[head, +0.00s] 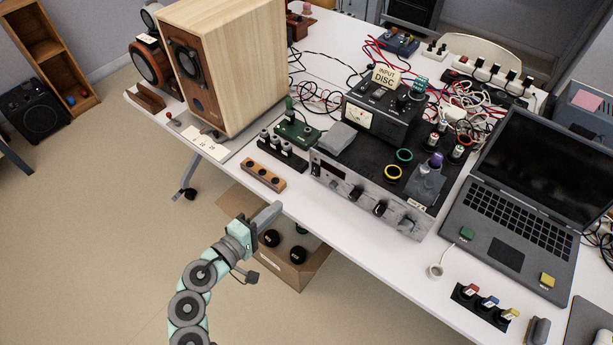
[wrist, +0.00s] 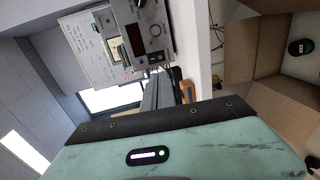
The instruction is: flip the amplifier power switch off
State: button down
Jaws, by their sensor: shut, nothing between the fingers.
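The amplifier (head: 375,207) is a wide unit with a silver front panel, a dark display and several black knobs, near the front edge of the table in the head view. Its front panel (wrist: 137,20) also shows, turned sideways, at the top of the wrist view. A small black rocker-like switch (wrist: 156,57) sits at the near end of that panel; its position is too small to tell. My gripper (head: 273,212) is shut and empty, off the table's front edge, left of the amplifier and apart from it. Its fingers (wrist: 157,92) point toward the panel's switch end in the wrist view.
A wooden block with dark holes (head: 263,176) lies on the table near my gripper. A cardboard box (head: 310,268) with dark round things stands below the table edge. A large wooden speaker (head: 245,75) stands left, a laptop (head: 500,200) right. Loose cables lie behind.

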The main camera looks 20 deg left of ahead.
aim_at(314, 173)
jog(key=b+x, duration=0.3)
jog(key=x, duration=1.1)
jog(key=shift+b, duration=0.4)
